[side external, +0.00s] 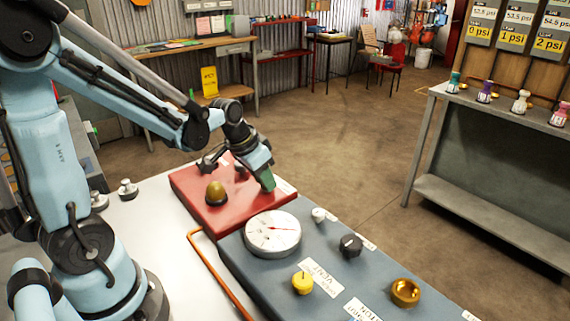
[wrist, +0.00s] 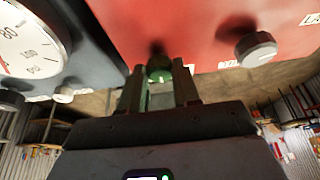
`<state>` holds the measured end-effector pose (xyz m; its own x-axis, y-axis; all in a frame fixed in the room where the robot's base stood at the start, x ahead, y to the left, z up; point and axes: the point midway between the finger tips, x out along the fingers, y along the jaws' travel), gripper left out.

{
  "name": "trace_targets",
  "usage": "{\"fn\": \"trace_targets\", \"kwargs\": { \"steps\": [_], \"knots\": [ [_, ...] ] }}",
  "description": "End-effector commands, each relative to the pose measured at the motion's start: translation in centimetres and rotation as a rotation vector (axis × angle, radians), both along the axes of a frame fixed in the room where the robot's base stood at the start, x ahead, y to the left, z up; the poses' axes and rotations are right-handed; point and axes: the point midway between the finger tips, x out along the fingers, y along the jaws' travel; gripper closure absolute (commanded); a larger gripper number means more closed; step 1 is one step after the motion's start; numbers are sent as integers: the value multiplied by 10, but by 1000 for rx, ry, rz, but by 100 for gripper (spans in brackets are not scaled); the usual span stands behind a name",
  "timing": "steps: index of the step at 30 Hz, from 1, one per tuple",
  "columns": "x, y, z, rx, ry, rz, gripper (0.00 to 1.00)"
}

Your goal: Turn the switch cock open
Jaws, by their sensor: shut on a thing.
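A green knob (wrist: 159,68) stands on the red panel (wrist: 170,25), between the fingers of my gripper (wrist: 160,82) in the wrist view. In the side external view, my gripper (side external: 264,176) reaches down to the right end of the red panel (side external: 225,219), with green showing at its tip. My gripper is shut on the green knob. Its label cannot be read, so I cannot confirm that it is the switch cock, and its turn angle is hidden by the fingers.
A brass dome (side external: 216,193) stands on the red panel. A grey knob (wrist: 255,49) is right of my gripper in the wrist view. The blue-grey panel carries a round gauge (side external: 273,232), a yellow knob (side external: 302,283), a black knob (side external: 350,245) and a brass ring (side external: 405,292).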

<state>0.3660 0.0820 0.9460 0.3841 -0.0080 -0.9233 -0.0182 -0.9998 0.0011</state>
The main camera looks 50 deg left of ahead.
Motion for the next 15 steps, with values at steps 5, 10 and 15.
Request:
{"fn": "trace_targets", "kwargs": {
  "steps": [5, 10, 15],
  "knots": [
    [0, 2, 0, -2, 1, -164, 99],
    [1, 4, 0, -1, 2, -325, 99],
    [1, 5, 0, -1, 1, -475, 99]
  ]
}}
